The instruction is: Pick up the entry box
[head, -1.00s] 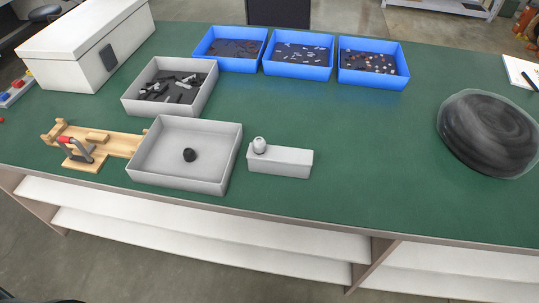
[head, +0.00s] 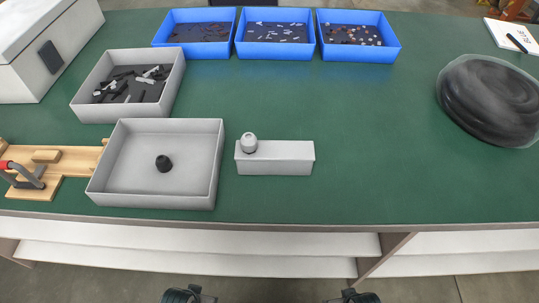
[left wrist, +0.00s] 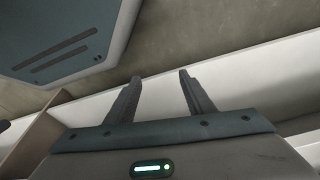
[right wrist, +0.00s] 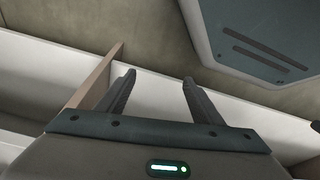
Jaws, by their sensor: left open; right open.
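A small light grey rectangular box (head: 275,160), which I take for the entry box, lies on the green table near its front edge. A pale grey rounded gland (head: 249,143) stands on its left end. My left gripper (left wrist: 160,77) is open and empty in the left wrist view. My right gripper (right wrist: 159,77) is open and empty in the right wrist view. Both face the white shelf and floor, away from the box. In the head view only dark parts of my arms show at the bottom edge, well apart from the box.
A grey tray (head: 216,185) with a black gland stands just left of the box. Three blue bins (head: 279,51) line the back. A coiled dark bundle (head: 490,100) lies at right. The table right of the box is clear.

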